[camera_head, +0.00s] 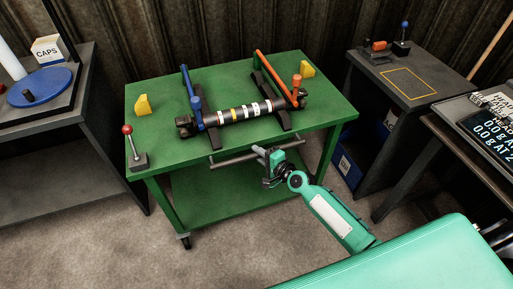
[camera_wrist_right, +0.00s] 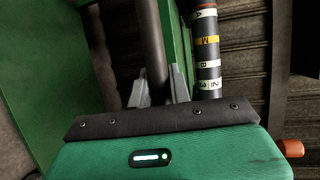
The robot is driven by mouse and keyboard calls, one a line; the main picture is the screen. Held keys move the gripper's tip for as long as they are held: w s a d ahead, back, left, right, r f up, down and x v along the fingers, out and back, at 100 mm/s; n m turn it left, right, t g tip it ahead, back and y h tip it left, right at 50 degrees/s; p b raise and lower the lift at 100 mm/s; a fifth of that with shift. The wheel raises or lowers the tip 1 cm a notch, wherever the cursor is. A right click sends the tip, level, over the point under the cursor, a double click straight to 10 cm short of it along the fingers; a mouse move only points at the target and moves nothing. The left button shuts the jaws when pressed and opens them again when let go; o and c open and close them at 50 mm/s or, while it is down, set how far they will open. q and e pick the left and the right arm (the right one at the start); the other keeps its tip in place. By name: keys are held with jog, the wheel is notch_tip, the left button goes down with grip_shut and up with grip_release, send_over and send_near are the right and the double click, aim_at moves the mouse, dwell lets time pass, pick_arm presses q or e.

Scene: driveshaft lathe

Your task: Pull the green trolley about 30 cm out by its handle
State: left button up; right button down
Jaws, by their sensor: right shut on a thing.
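The green trolley (camera_head: 150,115) stands in the middle of the head view, with a lower shelf and a caster at its front left leg. Its grey bar handle (camera_head: 229,158) runs along the front edge below the top. My right gripper (camera_head: 268,155) reaches the handle near its right part and is shut on it. In the right wrist view the handle (camera_wrist_right: 150,45) passes between the fingers (camera_wrist_right: 161,88). My left gripper is not in view.
On the trolley lie a banded driveshaft (camera_head: 240,112) on dark supports, blue and orange levers, yellow blocks and a red-knobbed lever (camera_head: 132,148). Dark benches stand left (camera_head: 50,165) and right (camera_head: 425,98). Bare floor (camera_head: 235,250) lies in front.

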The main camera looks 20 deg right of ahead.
jog(key=shift+s+f, duration=0.1)
jog(key=shift+s, duration=0.45)
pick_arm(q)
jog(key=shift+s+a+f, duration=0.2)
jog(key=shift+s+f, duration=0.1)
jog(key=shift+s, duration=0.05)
pick_arm(e)
jog(key=c, duration=1.3)
grip_release()
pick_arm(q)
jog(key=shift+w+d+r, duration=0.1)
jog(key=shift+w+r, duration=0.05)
pick_arm(e)
jog(key=shift+s, duration=0.1)
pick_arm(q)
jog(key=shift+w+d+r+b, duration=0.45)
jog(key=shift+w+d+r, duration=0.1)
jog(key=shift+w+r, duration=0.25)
pick_arm(e)
jog(key=v, duration=1.3)
jog(key=shift+s+d+r, duration=0.2)
jog(key=shift+s+r, duration=0.05)
jog(key=shift+s, duration=0.05)
